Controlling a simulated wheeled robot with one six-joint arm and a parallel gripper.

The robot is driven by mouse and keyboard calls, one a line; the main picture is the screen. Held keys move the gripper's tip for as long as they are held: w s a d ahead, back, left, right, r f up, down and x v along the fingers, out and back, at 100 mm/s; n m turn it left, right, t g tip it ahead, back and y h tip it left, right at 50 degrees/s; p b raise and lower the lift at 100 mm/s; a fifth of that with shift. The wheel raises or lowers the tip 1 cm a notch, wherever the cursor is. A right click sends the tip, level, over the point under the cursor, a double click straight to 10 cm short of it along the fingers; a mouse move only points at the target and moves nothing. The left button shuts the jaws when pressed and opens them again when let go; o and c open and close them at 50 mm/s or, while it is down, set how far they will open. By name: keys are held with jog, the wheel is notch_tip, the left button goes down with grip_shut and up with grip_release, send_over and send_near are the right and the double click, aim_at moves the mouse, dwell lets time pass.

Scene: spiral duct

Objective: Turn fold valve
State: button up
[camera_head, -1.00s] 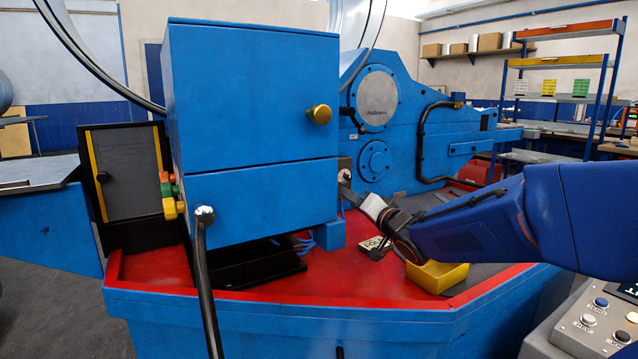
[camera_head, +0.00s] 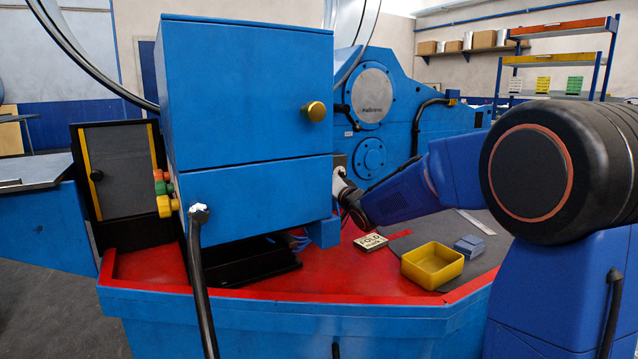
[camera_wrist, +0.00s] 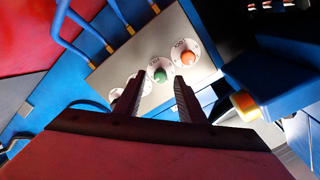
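In the wrist view a pale valve panel (camera_wrist: 143,48) carries a row of round dials with knobs. A green knob (camera_wrist: 160,77) shows in the gap between my fingers, and an orange knob (camera_wrist: 188,58) is up and to the right of it. Further dials to the left are partly hidden by my left finger. The dial labels are too small to read, so I cannot tell which is the fold valve. My gripper (camera_wrist: 161,79) is open and points at the panel. In the head view my gripper (camera_head: 342,184) is at the right side of the blue cabinet (camera_head: 250,110).
Blue hoses (camera_wrist: 110,22) plug into the panel's upper edge. On the red deck lie a FOLD sign (camera_head: 370,242), a yellow tray (camera_head: 425,275) and a small grey-blue box (camera_head: 469,246).

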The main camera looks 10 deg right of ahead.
jog(key=shift+x, duration=1.15)
jog(key=shift+c, duration=0.2)
grip_shut()
